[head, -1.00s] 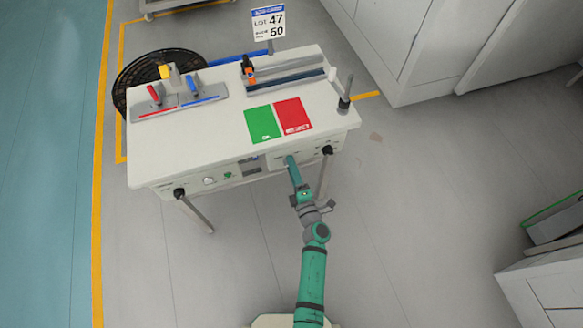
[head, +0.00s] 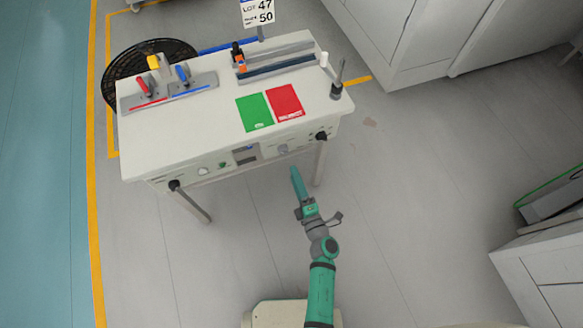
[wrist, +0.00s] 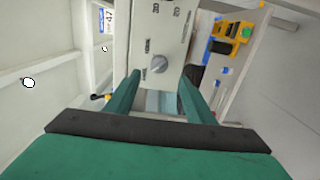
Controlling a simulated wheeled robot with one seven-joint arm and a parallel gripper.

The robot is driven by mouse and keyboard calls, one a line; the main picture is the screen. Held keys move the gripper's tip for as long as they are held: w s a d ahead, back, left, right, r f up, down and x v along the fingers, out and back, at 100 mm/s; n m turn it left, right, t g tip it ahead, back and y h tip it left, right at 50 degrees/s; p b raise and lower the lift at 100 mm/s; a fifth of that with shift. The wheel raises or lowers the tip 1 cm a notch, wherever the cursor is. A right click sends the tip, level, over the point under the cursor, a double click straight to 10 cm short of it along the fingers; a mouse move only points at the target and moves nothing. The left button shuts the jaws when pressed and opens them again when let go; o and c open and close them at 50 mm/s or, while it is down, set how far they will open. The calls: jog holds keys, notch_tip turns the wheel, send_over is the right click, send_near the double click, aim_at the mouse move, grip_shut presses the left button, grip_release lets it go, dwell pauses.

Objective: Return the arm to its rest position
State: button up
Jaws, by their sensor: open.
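My arm is green and grey and reaches up from the bottom of the head view. My gripper (head: 297,180) is in front of the rewind station's front face, apart from it, over the floor. In the wrist view my gripper (wrist: 160,98) shows two green fingers spread apart with nothing between them. Beyond the fingers a grey knob (wrist: 159,64) with numbers around it sits on the station's front panel (wrist: 150,35).
The white station table (head: 190,130) carries a green pad (head: 254,112), a red pad (head: 285,103), and red and blue levers on a grey block (head: 168,92). White cabinets stand at upper right and lower right (head: 545,270). Grey floor (head: 420,200) between them is clear.

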jog(key=shift+s+d, duration=0.2)
jog(key=shift+s, duration=0.35)
jog(key=s+a+r+m+h, duration=0.1)
jog(key=s+r+m+h, duration=0.1)
jog(key=s+r+m, duration=0.4)
jog(key=s+a+r+m+g+h, duration=0.1)
jog(key=s+r+m, duration=0.5)
jog(key=s, duration=0.6)
jog(key=s+a+r+m+h, duration=0.1)
jog(key=s+r+m+h, duration=0.1)
jog(key=s+r+m, duration=0.4)
jog(key=s+m, duration=0.3)
jog(key=shift+s+a+r+m+g+h, duration=0.15)
jog(key=shift+s+a+m+g+h, duration=0.15)
jog(key=shift+m+g, duration=0.1)
